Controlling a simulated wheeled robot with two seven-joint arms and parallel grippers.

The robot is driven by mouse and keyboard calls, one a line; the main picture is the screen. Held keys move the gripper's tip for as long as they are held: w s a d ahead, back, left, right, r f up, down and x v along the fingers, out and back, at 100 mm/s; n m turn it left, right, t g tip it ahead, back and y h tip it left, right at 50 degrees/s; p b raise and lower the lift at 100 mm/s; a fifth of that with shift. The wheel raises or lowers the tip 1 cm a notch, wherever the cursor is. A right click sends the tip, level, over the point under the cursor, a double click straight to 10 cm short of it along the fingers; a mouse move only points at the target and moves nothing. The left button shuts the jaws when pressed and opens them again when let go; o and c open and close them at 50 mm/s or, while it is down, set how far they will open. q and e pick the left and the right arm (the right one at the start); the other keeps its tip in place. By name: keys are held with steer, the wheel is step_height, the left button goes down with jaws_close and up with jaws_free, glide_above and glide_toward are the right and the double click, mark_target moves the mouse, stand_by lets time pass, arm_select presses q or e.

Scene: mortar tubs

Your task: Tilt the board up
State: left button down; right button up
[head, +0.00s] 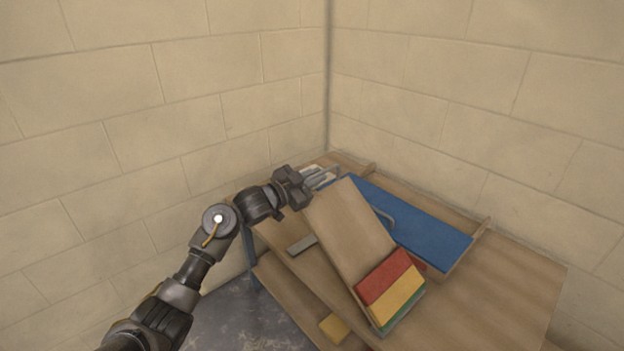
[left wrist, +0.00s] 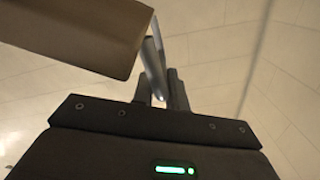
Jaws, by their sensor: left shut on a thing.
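A tan board (head: 350,225) lies slanting across the wooden table, its far end near my left gripper and looking raised. My left gripper (head: 322,178) is at the board's far left corner. In the left wrist view its dark fingers (left wrist: 160,88) are shut on a thin silver bar (left wrist: 151,62) beside the board's edge (left wrist: 75,35). The bar looks like a handle of the board, but the joint is hidden. My right gripper is out of view.
A small grey piece (head: 301,245) lies to the left. Block walls close in behind; the table's right (head: 500,290) is clear.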

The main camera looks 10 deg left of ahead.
arm_select(q)
steer(key=shift+r, duration=0.5)
steer(key=c, duration=1.6)
jaws_free()
steer(key=shift+o, duration=0.6)
steer(key=shift+f, duration=0.2)
steer(key=shift+s, duration=0.1)
steer(key=v, duration=1)
steer(key=shift+s+a, duration=0.15)
steer(key=shift+s, duration=0.1)
